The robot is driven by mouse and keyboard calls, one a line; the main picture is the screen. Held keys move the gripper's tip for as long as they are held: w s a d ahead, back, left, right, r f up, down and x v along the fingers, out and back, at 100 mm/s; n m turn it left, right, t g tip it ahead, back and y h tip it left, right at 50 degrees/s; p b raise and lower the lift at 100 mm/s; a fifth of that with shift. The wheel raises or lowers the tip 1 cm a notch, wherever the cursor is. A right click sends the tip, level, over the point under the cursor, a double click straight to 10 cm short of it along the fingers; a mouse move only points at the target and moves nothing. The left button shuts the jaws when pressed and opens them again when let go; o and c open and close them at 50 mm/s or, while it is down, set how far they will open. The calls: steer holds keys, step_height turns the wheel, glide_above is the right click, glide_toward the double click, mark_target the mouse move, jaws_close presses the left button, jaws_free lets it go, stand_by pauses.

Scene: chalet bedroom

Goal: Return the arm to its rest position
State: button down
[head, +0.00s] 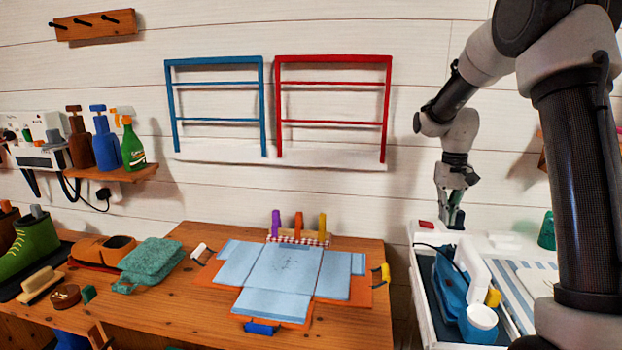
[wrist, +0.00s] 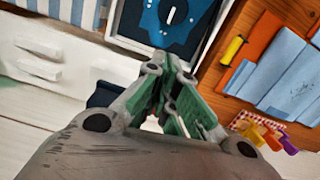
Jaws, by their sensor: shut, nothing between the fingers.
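My gripper (head: 451,219) is at the end of my raised arm on the right of the head view, pointing down. It hangs near the back edge of the white tray (head: 429,314), close to a small red item (head: 426,225). In the wrist view my gripper (wrist: 158,122) has its green-padded fingers together with nothing between them. The tray's inside, with a blue item (wrist: 172,18), shows beyond the fingers. Whether the fingertips touch anything below is hard to tell.
Blue (head: 175,105) and red (head: 390,100) racks hang on the wall.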

steer(key=shift+n+t, duration=0.4)
steer(key=shift+t, duration=0.2)
steer(key=s+r, duration=0.2)
steer(key=s, duration=0.3)
steer(key=s+r, duration=0.3)
steer(key=s, duration=0.2)
steer(key=s+a+r, duration=0.1)
steer(key=s+r, duration=0.1)
steer(key=s, duration=0.4)
steer(key=shift+r, duration=0.2)
steer(key=s+r+t, duration=0.2)
steer(key=s, duration=0.5)
steer(key=s+r+t, duration=0.2)
steer(key=s+r, duration=0.1)
steer(key=s, duration=0.4)
steer(key=shift+a, duration=0.45)
steer(key=shift+s, duration=0.1)
